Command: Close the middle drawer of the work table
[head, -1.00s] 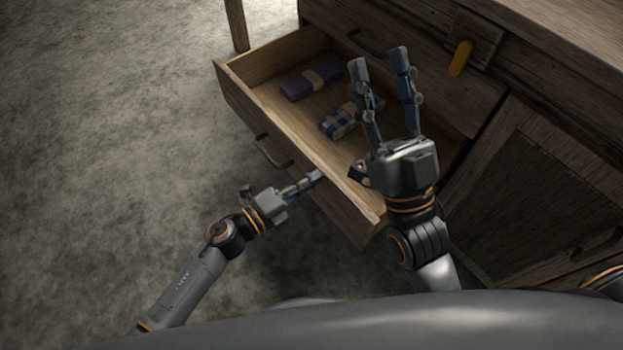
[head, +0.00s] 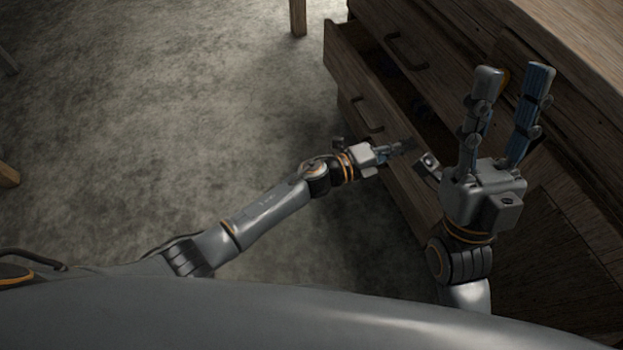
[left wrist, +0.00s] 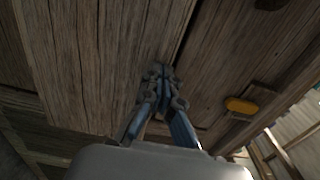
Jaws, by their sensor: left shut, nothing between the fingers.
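The middle drawer (head: 348,62) of the work table (head: 480,35) stands partly open in the head view, with a dark, narrow gap behind its front. My left gripper (head: 408,146) is shut and empty, its fingertips at the drawer front; I cannot tell if they touch. In the left wrist view its closed fingers (left wrist: 163,73) point at brown wooden boards. My right gripper (head: 513,72) is open and empty, raised above the right part of the table front, with its fingers spread apart. It hides part of the drawer and its right end.
A drawer above, with a dark handle (head: 407,55), is closed. Another dark handle (head: 367,116) shows lower on the front. A yellow-orange piece (left wrist: 240,105) shows in the left wrist view.

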